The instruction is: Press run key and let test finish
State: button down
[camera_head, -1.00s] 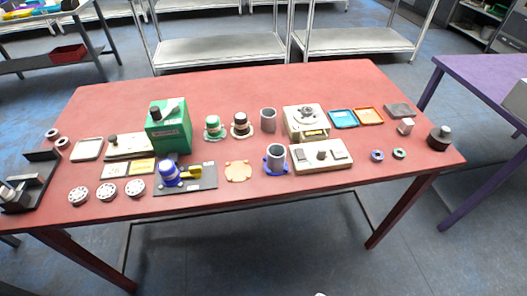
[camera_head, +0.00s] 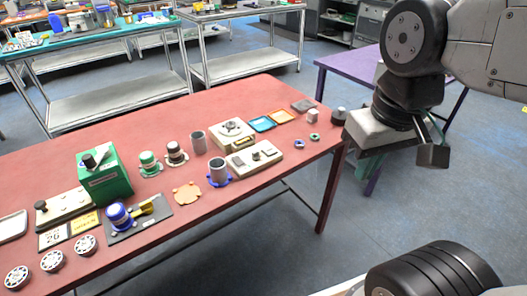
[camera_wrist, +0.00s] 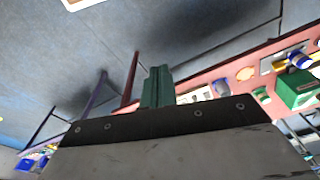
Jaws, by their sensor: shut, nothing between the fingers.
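I cannot tell for sure which part is the run key. A cream unit with a round dial (camera_head: 232,130) stands toward the right part of the red table. In front of it lies a cream panel (camera_head: 255,158) with a dark knob and small plates. A green box (camera_head: 104,175) with a dark knob on top stands further left. My gripper (camera_wrist: 157,84) shows its green fingers shut and empty in the wrist view. In the head view my arm hangs at the right, past the table's right end, apart from all these units.
The red table (camera_head: 290,95) also holds a grey cylinder in a blue base (camera_head: 219,172), blue (camera_head: 262,124) and orange trays, and several white discs at the front left. A purple table (camera_head: 345,60) stands behind my arm. Floor in front of the red table is clear.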

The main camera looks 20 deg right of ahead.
jog(key=shift+w, duration=0.1)
jog(key=w+d+n+t+h, duration=0.25)
jog(key=w+d, duration=0.35)
jog(key=w, duration=0.7)
jog(key=n+t+y, duration=0.4)
jog(key=n+y, duration=0.3)
jog(key=n, duration=0.6)
send_over(272, 152)
notch_tip(272, 152, down, 13)
jog(key=shift+w+f+m, duration=0.15)
jog(key=shift+f+m, duration=0.05)
jog(key=shift+m, duration=0.05)
jog(key=shift+f, duration=4.4)
